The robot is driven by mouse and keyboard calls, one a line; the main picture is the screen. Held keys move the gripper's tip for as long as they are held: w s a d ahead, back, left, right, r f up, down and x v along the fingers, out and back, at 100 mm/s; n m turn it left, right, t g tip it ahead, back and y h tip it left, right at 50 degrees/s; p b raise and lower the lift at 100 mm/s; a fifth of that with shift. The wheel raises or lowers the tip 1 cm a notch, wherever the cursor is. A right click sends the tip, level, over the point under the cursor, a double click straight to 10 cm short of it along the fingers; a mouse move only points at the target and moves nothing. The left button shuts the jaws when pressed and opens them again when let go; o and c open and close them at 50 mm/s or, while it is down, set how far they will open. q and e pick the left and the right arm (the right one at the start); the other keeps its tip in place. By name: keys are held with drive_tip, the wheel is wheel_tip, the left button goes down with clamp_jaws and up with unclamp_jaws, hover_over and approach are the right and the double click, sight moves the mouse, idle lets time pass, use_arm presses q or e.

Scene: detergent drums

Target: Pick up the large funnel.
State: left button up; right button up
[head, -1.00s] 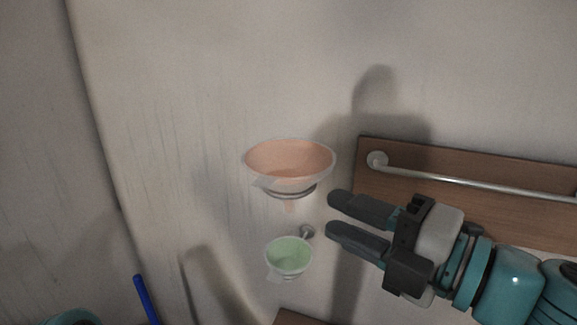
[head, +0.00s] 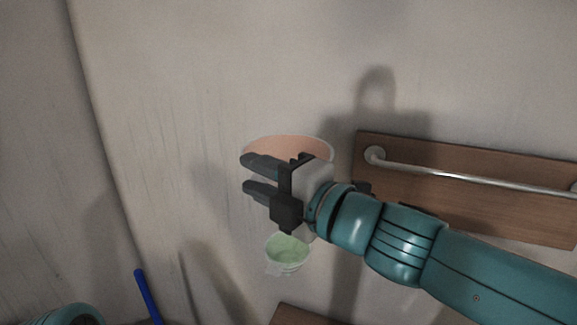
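The large funnel (head: 300,146) is orange inside with a pale rim and hangs at the wall in the middle of the head view. Only its upper part shows; my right gripper hides its lower body and spout. My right gripper (head: 246,174) is in front of it, fingers pointing left and apart, with nothing seen between them. I cannot tell whether it touches the funnel. A smaller green funnel (head: 288,250) hangs just below. My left gripper is not in view.
A wooden board with a metal rail (head: 470,174) is on the wall to the right, behind my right arm. A blue rod (head: 147,297) stands at lower left. A brown wooden edge (head: 300,316) shows at the bottom. The wall at upper left is bare.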

drive_tip(key=x, duration=0.3)
drive_tip(key=shift+a, duration=0.1)
drive_tip(key=shift+s+d+r, duration=0.15)
drive_tip(key=shift+s+d, duration=0.3)
drive_tip(key=shift+s, duration=0.1)
drive_tip(key=shift+w, duration=0.25)
drive_tip(key=c, duration=0.5)
drive_tip(key=shift+w+a+f, duration=0.25)
drive_tip(key=shift+w+a, duration=0.05)
drive_tip(key=shift+a, duration=0.1)
clamp_jaws()
drive_tip(key=shift+s+d+r, duration=0.1)
drive_tip(key=shift+s+d, duration=0.1)
drive_tip(key=shift+s, duration=0.05)
drive_tip(key=shift+w, duration=0.15)
